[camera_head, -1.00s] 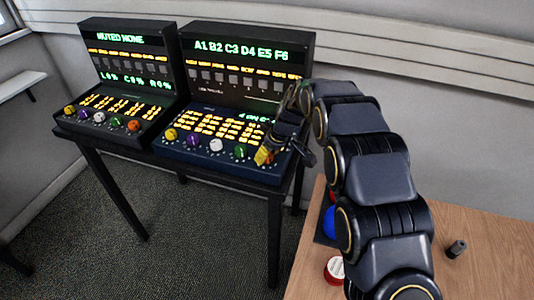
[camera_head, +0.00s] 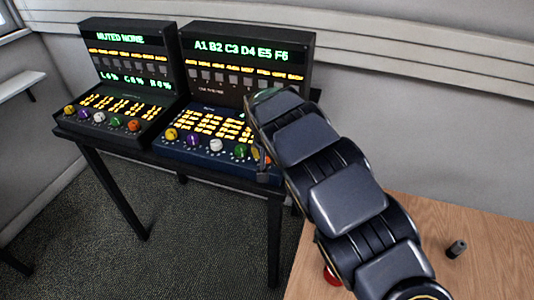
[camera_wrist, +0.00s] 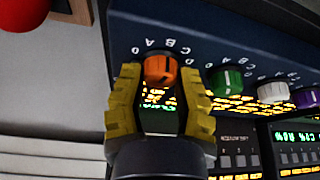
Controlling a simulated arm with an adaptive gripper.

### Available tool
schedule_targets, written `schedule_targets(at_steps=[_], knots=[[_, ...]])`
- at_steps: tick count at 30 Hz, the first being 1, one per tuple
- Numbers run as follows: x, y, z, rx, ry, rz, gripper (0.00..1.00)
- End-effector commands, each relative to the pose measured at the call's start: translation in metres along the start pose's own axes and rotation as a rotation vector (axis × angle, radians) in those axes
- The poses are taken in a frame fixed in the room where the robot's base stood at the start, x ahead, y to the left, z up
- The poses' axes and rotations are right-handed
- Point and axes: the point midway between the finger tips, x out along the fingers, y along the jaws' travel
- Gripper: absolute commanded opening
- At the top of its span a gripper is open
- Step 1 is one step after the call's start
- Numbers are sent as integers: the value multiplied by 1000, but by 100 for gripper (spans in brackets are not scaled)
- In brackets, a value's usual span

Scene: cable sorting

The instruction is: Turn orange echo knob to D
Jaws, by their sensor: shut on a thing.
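The orange knob (camera_wrist: 160,69) is on the dark blue panel of the right-hand console, at the end of the knob row. In the wrist view it sits between the yellow fingertips of my gripper (camera_wrist: 160,80), which are shut on its sides. A dark pointer line shows on the knob face, and small letters arc around it; which letter it points to is hard to tell. In the head view the knob is at the panel's right front, mostly hidden by my gripper and arm.
Green (camera_wrist: 226,79), white (camera_wrist: 271,91) and purple (camera_wrist: 305,97) knobs line up beside it, with a yellow knob (camera_head: 171,134) at the row's far end. A second console (camera_head: 120,85) stands at left. A wooden table (camera_head: 480,245) is at right.

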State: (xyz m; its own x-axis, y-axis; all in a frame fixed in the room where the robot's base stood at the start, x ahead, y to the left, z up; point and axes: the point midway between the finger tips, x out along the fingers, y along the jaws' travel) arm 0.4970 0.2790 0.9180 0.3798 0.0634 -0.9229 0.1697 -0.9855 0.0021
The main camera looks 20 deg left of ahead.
Motion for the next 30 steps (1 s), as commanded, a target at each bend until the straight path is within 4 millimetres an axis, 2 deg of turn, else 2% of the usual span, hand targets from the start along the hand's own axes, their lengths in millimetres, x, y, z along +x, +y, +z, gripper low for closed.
schedule_targets(at_steps=[30], knots=[[3,-1,3,846,-9,352,0]])
